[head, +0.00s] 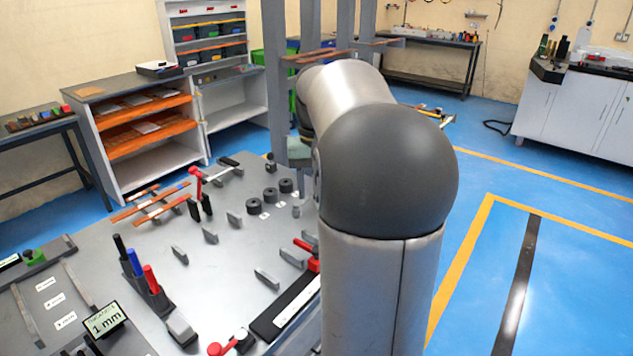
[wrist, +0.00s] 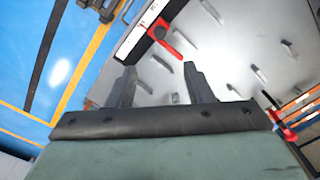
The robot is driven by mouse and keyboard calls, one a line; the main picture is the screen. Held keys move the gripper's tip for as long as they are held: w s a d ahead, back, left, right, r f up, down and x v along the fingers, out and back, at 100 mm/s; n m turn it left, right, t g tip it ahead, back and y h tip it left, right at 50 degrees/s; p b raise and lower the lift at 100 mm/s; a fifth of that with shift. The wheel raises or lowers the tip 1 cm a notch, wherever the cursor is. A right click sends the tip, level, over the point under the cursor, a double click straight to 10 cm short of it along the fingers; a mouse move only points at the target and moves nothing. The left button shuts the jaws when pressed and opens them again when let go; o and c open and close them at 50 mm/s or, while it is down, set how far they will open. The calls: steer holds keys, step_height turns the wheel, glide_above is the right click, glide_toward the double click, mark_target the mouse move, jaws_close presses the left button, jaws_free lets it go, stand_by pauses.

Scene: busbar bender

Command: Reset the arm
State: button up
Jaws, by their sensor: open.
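My gripper (wrist: 158,85) shows in the wrist view with its two dark fingers apart and nothing between them. Beyond the fingers lies the grey metal table top (wrist: 225,45), with a red-handled clamp (wrist: 165,36) near the fingertips in the picture. In the head view my arm rises at the centre right and bends away over the table; it hides the gripper fingers and part of the table. The same grey table (head: 215,275) shows at the lower left of the head view.
On the table stand a marker holder (head: 148,290), copper bars (head: 155,205), black round pieces (head: 270,194), a red-handled clamp (head: 197,182) and a "1 mm" display (head: 106,320). Shelves (head: 145,140) stand behind. Blue floor (head: 560,260) lies clear at the right.

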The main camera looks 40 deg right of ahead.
steer(key=shift+r, duration=0.35)
stand_by(0.3)
